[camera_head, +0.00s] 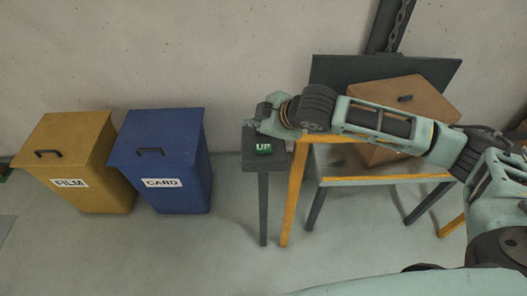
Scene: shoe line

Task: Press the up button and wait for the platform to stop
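The green button marked UP (263,148) sits on top of a dark narrow stand (263,190). My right arm comes in from the right, and its gripper (263,122) is just above and behind the button in the picture. I cannot tell whether it touches the stand, or whether its fingers are open or shut. A pale platform (385,178) with a yellow front edge is right of the stand. A brown box (425,95) with a dark handle is in that area, partly hidden by my arm. My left gripper is not in view.
A yellow bin labelled FILM (75,150) and a blue bin labelled CARD (160,150) stand at the left by the wall. A yellow leg (293,195) stands close beside the button stand. A dark panel (330,70) is behind the box. The floor in front is clear.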

